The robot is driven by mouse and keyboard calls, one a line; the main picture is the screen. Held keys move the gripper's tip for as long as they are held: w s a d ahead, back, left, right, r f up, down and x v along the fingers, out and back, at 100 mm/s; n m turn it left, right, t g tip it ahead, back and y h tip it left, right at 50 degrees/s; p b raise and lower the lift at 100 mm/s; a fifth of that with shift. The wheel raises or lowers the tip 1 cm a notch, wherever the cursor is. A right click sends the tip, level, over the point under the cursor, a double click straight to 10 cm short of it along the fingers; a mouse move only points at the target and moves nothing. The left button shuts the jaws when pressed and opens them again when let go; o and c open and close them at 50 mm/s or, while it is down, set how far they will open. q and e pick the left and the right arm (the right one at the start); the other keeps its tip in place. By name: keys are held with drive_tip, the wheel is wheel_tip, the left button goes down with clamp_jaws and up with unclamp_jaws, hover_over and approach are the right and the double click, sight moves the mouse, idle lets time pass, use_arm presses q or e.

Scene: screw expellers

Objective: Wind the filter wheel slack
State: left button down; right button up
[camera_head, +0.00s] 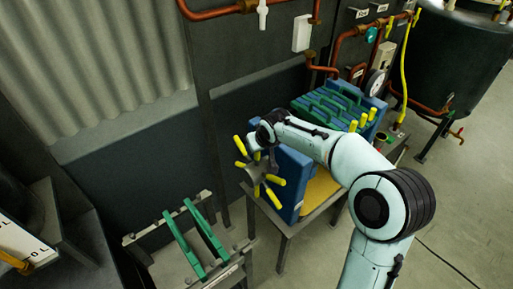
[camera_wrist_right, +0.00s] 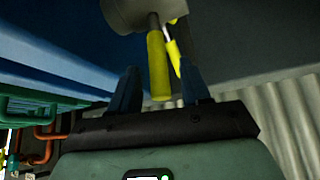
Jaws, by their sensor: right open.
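The filter wheel (camera_head: 257,173) has a grey hub with several yellow handles. It stands at the near end of the blue filter press, in the middle of the head view. My right arm reaches over the press from the right, and my right gripper (camera_head: 257,141) is at the wheel's upper side, partly hidden by its own wrist. In the right wrist view the jaws (camera_wrist_right: 160,74) are open, with one yellow handle (camera_wrist_right: 157,60) between the two dark fingers. The grey hub (camera_wrist_right: 130,12) shows above. I cannot tell whether either finger touches the handle. My left gripper is out of view.
Green filter plates (camera_head: 330,104) and a second set of yellow handles (camera_head: 364,119) are at the press's far end. A grey rack with green bars (camera_head: 184,244) stands at lower left. Copper pipes (camera_head: 340,42) run along the wall. Floor (camera_head: 455,200) is open on the right.

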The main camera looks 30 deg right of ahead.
drive_tip(key=v, duration=1.1)
drive_tip(key=shift+s, duration=0.15)
